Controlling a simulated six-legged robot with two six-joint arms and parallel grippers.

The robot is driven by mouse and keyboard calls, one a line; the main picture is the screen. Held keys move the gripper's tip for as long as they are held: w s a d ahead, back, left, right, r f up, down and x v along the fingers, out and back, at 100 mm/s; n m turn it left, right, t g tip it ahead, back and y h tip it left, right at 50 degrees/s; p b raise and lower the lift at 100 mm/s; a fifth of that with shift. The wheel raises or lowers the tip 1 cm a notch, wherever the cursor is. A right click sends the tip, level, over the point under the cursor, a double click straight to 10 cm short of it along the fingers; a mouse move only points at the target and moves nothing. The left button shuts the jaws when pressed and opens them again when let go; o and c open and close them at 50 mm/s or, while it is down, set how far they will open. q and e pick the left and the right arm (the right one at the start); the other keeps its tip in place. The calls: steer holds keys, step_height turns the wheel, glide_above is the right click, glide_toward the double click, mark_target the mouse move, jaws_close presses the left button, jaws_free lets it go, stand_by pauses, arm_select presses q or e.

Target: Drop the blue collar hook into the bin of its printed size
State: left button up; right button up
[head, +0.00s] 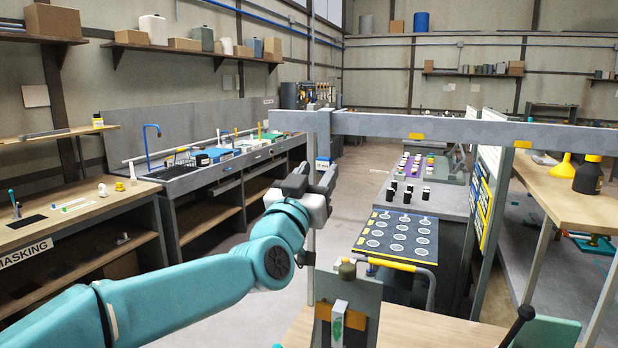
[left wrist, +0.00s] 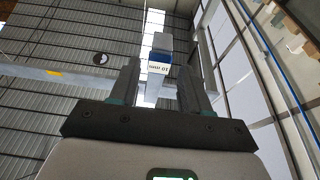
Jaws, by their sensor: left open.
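My left gripper (head: 318,178) is raised over the aisle in the middle of the head view, in front of a grey post. In the left wrist view its two dark fingers (left wrist: 157,85) stand wide apart with nothing held between them. That view looks steeply up at the roof. No bin with a readable printed size shows. My right gripper is not in view.
A grey overhead beam (head: 420,126) crosses beyond my left gripper. A dark panel with rows of white circles (head: 398,236) is on the right. The left sink bench (head: 185,180) and a wooden table (head: 420,325) border the open grey floor.

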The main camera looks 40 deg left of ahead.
mark_target(326, 142)
arm_select(q)
steer(key=shift+p+x, duration=0.45)
steer(key=shift+x, duration=0.45)
steer(key=shift+w, duration=0.25)
steer(key=shift+c, duration=0.9)
steer(key=c, duration=0.5)
steer(key=shift+s, duration=0.15)
jaws_close()
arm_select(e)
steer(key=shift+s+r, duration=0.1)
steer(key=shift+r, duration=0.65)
arm_select(q)
steer(key=shift+r, duration=0.15)
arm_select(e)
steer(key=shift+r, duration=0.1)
arm_select(q)
steer(key=shift+r, duration=0.25)
steer(key=shift+r+p, duration=0.15)
steer(key=shift+p, duration=0.15)
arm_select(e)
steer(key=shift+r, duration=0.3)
